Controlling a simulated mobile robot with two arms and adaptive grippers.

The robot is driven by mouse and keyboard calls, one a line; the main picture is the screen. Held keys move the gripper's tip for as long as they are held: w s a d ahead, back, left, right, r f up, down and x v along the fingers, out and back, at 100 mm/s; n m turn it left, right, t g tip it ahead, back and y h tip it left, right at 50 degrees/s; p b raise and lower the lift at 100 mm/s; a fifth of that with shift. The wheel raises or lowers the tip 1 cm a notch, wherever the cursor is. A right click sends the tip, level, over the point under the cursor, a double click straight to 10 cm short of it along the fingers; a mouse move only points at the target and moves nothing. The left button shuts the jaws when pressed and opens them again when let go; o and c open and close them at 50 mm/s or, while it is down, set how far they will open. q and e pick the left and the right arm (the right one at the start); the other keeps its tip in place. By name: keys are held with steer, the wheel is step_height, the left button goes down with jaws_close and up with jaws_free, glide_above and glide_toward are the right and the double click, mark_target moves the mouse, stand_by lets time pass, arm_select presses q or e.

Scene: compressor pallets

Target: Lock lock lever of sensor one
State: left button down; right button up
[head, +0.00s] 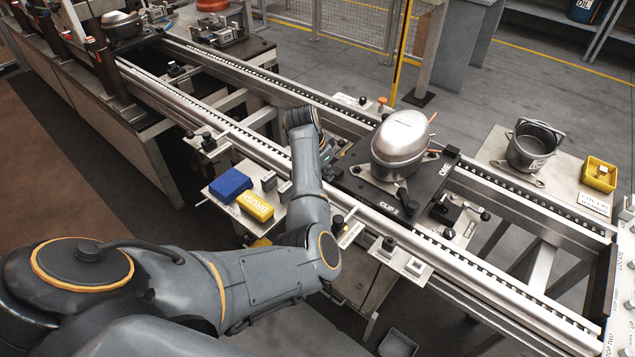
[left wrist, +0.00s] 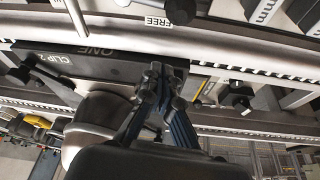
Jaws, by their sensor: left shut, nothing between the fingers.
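My left arm reaches across the near rail. Its gripper (head: 334,153) is at the left side of the black pallet (head: 362,187) and is partly hidden by my wrist. In the left wrist view the two fingers (left wrist: 163,76) are shut and empty, in front of the black pallet edge (left wrist: 120,66), which is marked ONE. A small fixture with a black knob (left wrist: 241,97) stands by the rail, right of the fingertips. I cannot tell which fixture is sensor one, or how its lock lever is set. My right gripper is not in view.
A silver compressor (head: 402,140) stands on the pallet. A blue block (head: 230,184) and a yellow brush (head: 255,206) lie on a side shelf. A grey pot (head: 533,143) and a yellow tray (head: 599,174) are beyond the far rail. A FREE label (left wrist: 158,22) shows in the wrist view.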

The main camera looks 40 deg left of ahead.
arm_select(q)
steer(key=shift+x, duration=0.8)
steer(key=s+p, duration=0.2)
steer(key=s, duration=0.1)
steer(key=shift+a+f, duration=0.2)
steer(key=shift+a, duration=0.2)
steer(key=shift+s+a+f, duration=0.1)
steer(key=shift+s+a, duration=0.05)
steer(key=shift+s, duration=0.25)
steer(key=shift+f, duration=0.1)
